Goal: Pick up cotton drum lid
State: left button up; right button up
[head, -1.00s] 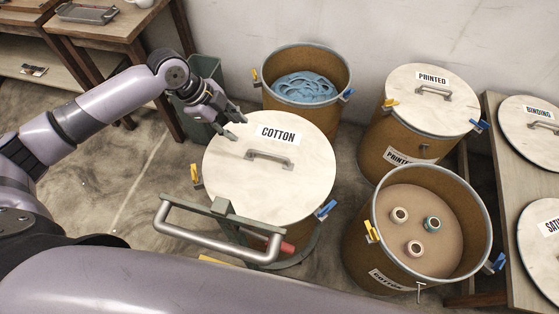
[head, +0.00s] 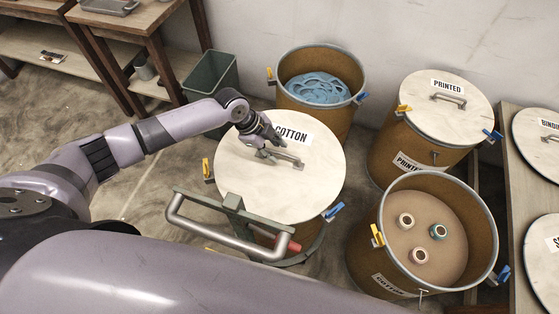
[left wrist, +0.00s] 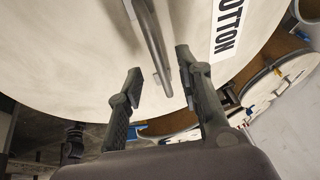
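The cotton drum lid (head: 310,180) is a round pale disc with a COTTON label and a metal bar handle (head: 285,160). My left gripper (head: 272,147) is over the lid at the left end of the handle. In the left wrist view its two fingers (left wrist: 158,72) are apart, with the handle's end between their tips. I cannot tell if they touch it. My right gripper is not in view.
An open drum (head: 440,215) with a few tape rolls stands right of the cotton drum. A drum with blue contents (head: 320,87) and a PRINTED drum (head: 440,110) stand behind. A bin (head: 212,80) stands behind left.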

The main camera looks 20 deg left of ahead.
aim_at(280, 153)
pick_arm(q)
jog(key=shift+x, duration=1.55)
jog(key=shift+d, duration=0.1)
jog(key=shift+c, duration=0.3)
grip_shut()
jog(key=shift+w+r, duration=0.15)
